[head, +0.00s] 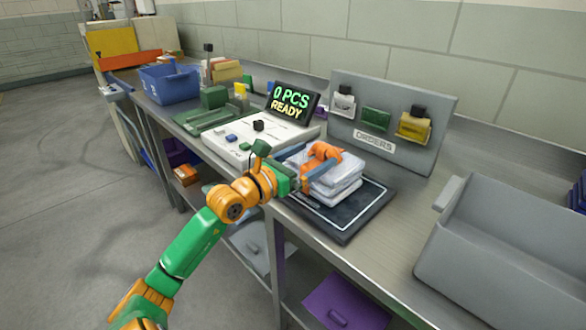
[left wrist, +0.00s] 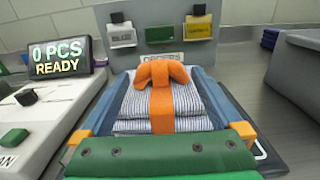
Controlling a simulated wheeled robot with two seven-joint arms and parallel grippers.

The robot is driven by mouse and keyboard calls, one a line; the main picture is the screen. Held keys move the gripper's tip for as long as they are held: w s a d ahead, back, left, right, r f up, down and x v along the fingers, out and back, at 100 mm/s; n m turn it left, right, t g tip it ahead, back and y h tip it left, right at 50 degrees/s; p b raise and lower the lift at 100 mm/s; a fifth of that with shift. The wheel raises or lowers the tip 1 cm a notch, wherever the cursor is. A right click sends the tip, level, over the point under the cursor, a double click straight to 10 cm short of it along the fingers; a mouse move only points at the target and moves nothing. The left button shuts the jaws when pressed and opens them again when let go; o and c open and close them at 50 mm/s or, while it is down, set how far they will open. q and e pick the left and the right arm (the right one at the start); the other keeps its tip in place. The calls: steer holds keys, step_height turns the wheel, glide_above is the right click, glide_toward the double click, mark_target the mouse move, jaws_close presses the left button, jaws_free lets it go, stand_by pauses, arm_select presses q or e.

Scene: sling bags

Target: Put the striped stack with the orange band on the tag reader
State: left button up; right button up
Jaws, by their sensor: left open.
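The striped stack (head: 338,184) of folded blue-and-white cloth has an orange band (left wrist: 162,104) tied over its top. It sits over the dark tag reader pad (head: 350,228) with a white border line, and appears to rest on it. My left gripper (head: 321,164) is open, with one blue-grey finger along each side of the stack. In the left wrist view the stack lies between the fingers (left wrist: 160,78); whether they touch its sides I cannot tell. The display (head: 292,101) reads "0 PCS READY". My right gripper is not in view.
A white console (head: 243,145) with buttons stands left of the pad. Behind is an orders board (head: 395,108) with several coloured pouches. A large grey bin (head: 500,240) stands at the right. A blue crate (head: 168,84) and green items are farther left. Some bare bench shows between pad and bin.

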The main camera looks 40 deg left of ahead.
arm_select(q)
steer(key=s+b, duration=0.1)
steer(key=s, duration=0.6)
steer(key=shift+a, duration=0.25)
